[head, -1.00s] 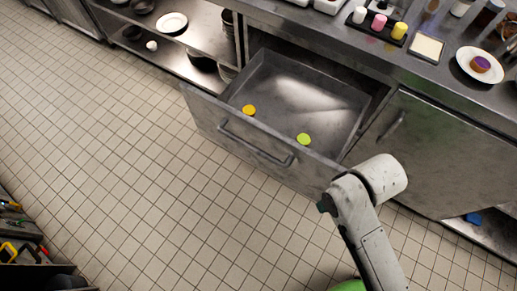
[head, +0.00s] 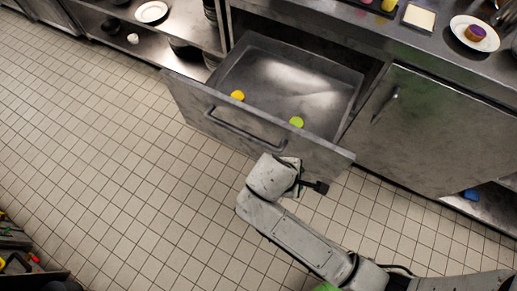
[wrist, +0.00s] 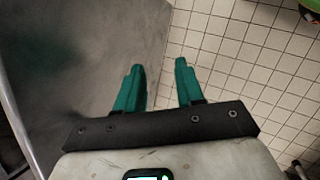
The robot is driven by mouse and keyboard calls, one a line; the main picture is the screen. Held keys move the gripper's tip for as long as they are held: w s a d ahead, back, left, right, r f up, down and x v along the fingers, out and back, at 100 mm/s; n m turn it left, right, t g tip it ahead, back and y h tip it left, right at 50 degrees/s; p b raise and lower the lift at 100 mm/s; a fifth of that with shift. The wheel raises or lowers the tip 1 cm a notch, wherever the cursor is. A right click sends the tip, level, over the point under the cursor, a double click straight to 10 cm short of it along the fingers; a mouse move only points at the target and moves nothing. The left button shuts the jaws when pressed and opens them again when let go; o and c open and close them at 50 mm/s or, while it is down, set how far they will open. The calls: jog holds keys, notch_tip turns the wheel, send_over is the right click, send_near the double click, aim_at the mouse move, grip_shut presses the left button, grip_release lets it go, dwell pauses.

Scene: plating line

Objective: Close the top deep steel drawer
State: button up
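The top deep steel drawer (head: 255,140) is pulled out from under the counter, with its bar handle (head: 245,127) along the front. A yellow round item (head: 237,96) and a green one (head: 296,122) lie inside it. My arm's end is just in front of the drawer's right front part in the head view, where the fingers are not clear. In the wrist view my gripper (wrist: 159,66) has its two green fingers apart with nothing between them. A grey steel panel (wrist: 85,50) is left of the fingers; I cannot tell whether they touch it.
A closed steel cabinet door (head: 430,125) is right of the drawer. Open shelves with a white plate (head: 151,12) are at the left. The counter above holds a plate (head: 475,33) with a small cake. Tiled floor (head: 110,160) is clear in front; a tool bin stands lower left.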

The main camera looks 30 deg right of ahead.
aim_at(261, 145)
jog(key=w+a+n+t+h+b, duration=0.1)
jog(key=w+a+n, duration=0.1)
jog(key=n, duration=0.1)
jog(key=w+a+f+n+t+h+b, duration=0.1)
jog(key=a+n+h, duration=0.1)
jog(key=a, duration=0.1)
jog(key=w+a+f+n+t+h+b, duration=0.1)
jog(key=w+a+n, duration=0.1)
jog(key=a+n, duration=0.1)
jog(key=shift+w+n+h, duration=0.3)
jog(key=shift+w+h, duration=0.05)
jog(key=shift+h, duration=0.05)
jog(key=c, duration=0.5)
jog(key=a+n+t, duration=0.1)
jog(key=a+n, duration=0.1)
jog(key=w+a+r+n+t+h+b, duration=0.1)
jog(key=a, duration=0.1)
jog(key=w+a+n+t+h+b, duration=0.1)
jog(key=a+n+t, duration=0.1)
jog(key=shift+w+a+r+n, duration=0.15)
jog(key=shift+a+r+n, duration=0.15)
jog(key=shift+a+r, duration=0.1)
grip_shut()
jog(key=r+x, duration=0.1)
jog(key=x, duration=1.2)
jog(key=shift+w+d, duration=0.35)
jog(key=shift+d, duration=0.1)
jog(key=shift+r, duration=0.2)
